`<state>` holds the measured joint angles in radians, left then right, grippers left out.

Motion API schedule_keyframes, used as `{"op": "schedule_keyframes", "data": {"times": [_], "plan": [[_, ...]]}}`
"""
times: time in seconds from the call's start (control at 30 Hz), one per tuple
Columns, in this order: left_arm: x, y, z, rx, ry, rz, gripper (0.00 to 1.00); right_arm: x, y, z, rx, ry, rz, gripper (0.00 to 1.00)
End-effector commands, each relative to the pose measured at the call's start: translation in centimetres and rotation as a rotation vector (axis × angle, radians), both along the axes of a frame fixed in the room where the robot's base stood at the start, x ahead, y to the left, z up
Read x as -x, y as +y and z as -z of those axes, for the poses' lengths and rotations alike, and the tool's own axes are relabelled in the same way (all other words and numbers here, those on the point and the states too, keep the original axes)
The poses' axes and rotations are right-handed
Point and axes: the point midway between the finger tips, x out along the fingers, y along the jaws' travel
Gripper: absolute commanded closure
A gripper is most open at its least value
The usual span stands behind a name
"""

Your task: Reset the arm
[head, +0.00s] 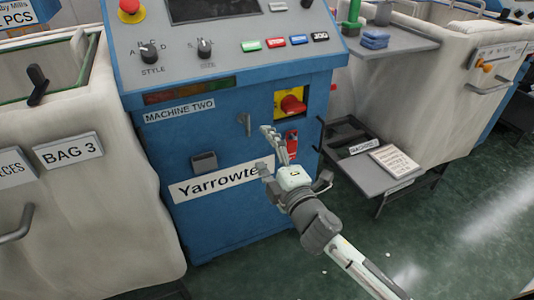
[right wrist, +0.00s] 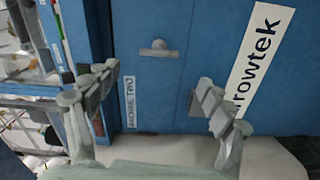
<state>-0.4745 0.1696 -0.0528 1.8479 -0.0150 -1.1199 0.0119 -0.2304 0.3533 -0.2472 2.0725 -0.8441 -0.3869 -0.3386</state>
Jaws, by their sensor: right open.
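My right gripper (head: 268,150) reaches in from the lower right in the head view, in front of the blue machine (head: 225,225) labelled MACHINE TWO. Its fingers are spread and nothing is between them. In the right wrist view the two fingers (right wrist: 152,100) stand apart before the blue panel (right wrist: 160,85), and a small grey handle (right wrist: 158,48) shows on the panel beyond them. The same handle (head: 245,123) is left of the fingers in the head view. I cannot tell how far the fingers are from the panel. My left gripper is not in view.
A red knob on a yellow plate (head: 292,104) and a red item (head: 292,143) are right of the handle. A red mushroom button (head: 130,7) tops the console. A pale BAG 3 bin (head: 90,190) stands left; a grey shelf (head: 360,165) stands right. Green floor (head: 440,240) is open at lower right.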

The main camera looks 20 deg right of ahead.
Motion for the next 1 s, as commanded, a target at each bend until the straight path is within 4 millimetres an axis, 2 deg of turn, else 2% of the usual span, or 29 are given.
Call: {"op": "schedule_keyframes", "data": {"times": [0.1,0.2,0.63,0.7,0.77,0.87,0.97,1.0], "plan": [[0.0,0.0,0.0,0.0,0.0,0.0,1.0,1.1,0.0,0.0,0.0,0.001,0.0,0.19],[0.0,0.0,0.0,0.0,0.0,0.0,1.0,1.4,-0.1,0.0,0.0,0.0,0.0,0.19],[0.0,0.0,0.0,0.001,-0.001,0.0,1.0,1.4,-0.1,0.0,-0.001,0.001,0.001,0.19],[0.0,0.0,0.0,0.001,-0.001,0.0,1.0,1.4,-0.4,0.5,-0.015,0.015,0.012,0.19],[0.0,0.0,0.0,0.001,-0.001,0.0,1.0,1.6,-1.1,1.8,-0.052,0.051,0.038,0.19],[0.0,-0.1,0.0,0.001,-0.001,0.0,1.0,2.3,-3.2,6.0,-0.174,0.166,0.129,0.19],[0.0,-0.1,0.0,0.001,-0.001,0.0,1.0,4.4,-5.8,12.2,-0.349,0.334,0.268,0.19],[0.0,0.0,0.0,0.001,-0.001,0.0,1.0,5.7,-6.7,15.0,-0.421,0.408,0.332,0.19]]}}
